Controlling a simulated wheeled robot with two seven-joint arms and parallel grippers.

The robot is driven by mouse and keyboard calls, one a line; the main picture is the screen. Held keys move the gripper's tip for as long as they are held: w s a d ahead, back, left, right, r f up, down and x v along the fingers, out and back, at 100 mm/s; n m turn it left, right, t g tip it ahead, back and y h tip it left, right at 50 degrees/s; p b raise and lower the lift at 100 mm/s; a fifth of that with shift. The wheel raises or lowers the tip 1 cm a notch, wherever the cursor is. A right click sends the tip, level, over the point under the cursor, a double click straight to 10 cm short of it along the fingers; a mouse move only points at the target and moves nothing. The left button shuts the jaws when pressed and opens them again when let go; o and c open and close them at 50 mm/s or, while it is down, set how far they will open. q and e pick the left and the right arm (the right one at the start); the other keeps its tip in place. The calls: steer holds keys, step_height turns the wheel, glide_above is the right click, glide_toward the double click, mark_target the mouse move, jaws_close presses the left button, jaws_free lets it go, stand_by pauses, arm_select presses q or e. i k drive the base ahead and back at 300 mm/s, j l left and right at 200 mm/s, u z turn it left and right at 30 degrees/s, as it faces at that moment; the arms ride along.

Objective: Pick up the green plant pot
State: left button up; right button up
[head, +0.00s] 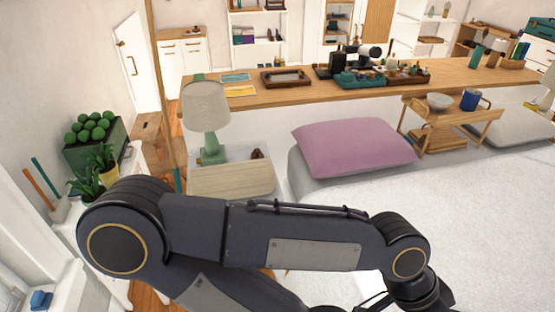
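A dark green square planter (108,150) with several round green balls in it stands at the left by the wall. In front of it is a yellowish pot (104,163) with a leafy plant. Another leafy plant (88,187) stands closer on the white cabinet; its pot is hidden behind my arm. I cannot tell for certain which is the green plant pot. One dark arm of mine crosses the lower picture, its elbow close to these plants. Its wrist bends down at the lower right, and no gripper fingers show clearly. The other arm's gripper is out of view.
A green lamp (208,118) stands on a bedside table (235,180). A bed with a pink pillow (352,146) fills the right. A long wooden counter (300,95) with trays runs behind. A white holder (62,208) with two sticks stands by the plants.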

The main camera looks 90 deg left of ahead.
mark_target(91, 192)
steer(key=u, duration=4.4)
steer(key=i+u, duration=0.1)
steer(key=u, duration=0.25)
steer(key=l+u, duration=0.15)
steer(key=u, duration=0.2)
steer(key=i+l+u, duration=0.1)
steer(key=u, duration=0.25)
steer(key=i+l+u, duration=0.15)
steer(key=l, duration=0.2)
steer(key=i+l+u, duration=0.2)
steer(key=l, duration=0.2)
steer(key=l+u, duration=0.15)
steer(key=l, duration=0.25)
steer(key=i+l+u, duration=0.2)
steer(key=l, duration=0.6)
steer(key=i+l, duration=0.1)
steer(key=l, duration=0.25)
